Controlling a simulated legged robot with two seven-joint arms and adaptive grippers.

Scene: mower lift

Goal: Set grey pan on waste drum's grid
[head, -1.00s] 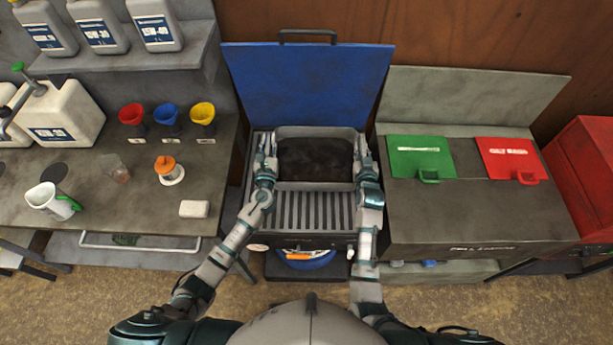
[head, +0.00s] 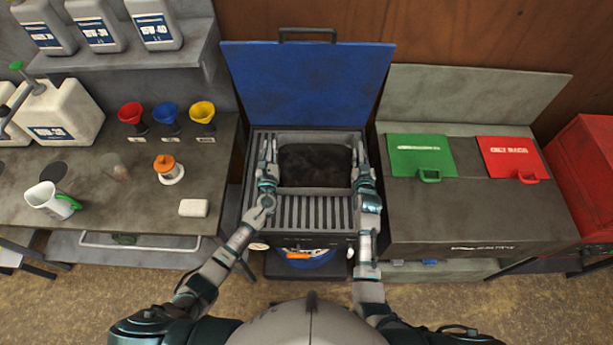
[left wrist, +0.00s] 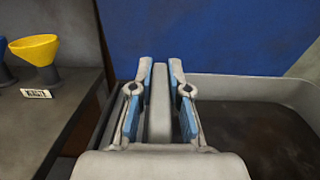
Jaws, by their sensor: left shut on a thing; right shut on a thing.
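The grey pan (head: 316,187) has dark oil in it and is over the grid (head: 300,212) of the waste drum (head: 306,259). The drum's blue lid (head: 306,85) stands open behind. My left gripper (head: 267,157) is shut on the pan's left wall; the left wrist view shows that wall (left wrist: 159,105) between the two fingers. My right gripper (head: 359,158) is shut on the pan's right wall. The pan looks level.
To the left is a bench with red, blue and yellow funnels (head: 203,111), a white jug (head: 51,201) and an orange-capped item (head: 167,169). To the right is a grey bin with green (head: 420,155) and red (head: 511,158) flaps.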

